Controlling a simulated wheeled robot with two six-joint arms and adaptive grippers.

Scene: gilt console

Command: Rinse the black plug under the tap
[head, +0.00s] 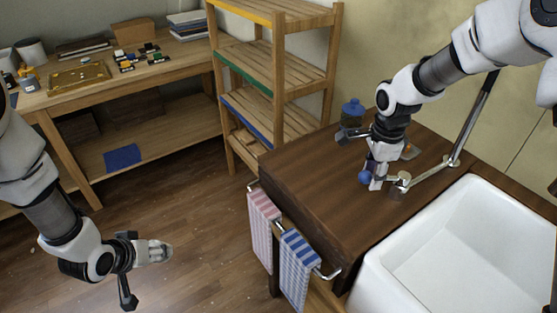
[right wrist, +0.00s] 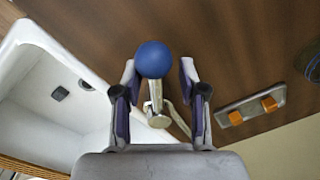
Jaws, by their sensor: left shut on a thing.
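The tap's metal body (head: 398,184) stands on the dark wooden counter beside the white sink (head: 362,284). Its lever ends in a blue ball (head: 364,177), which also shows in the right wrist view (right wrist: 153,59). My right gripper (head: 375,182) is over the lever; in the right wrist view its fingers (right wrist: 158,76) are apart, one on each side of the ball and lever. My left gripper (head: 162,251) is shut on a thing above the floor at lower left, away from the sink. The black plug is not clearly distinguishable there; the fingers hide most of what is held.
A blue-lidded jar (head: 352,112) stands at the counter's back. A metal dish with orange pieces (right wrist: 250,110) lies near the tap. Pink (head: 262,228) and blue (head: 299,268) striped towels hang on the counter's left side. A shelf rack (head: 275,60) and workbench (head: 110,85) stand behind.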

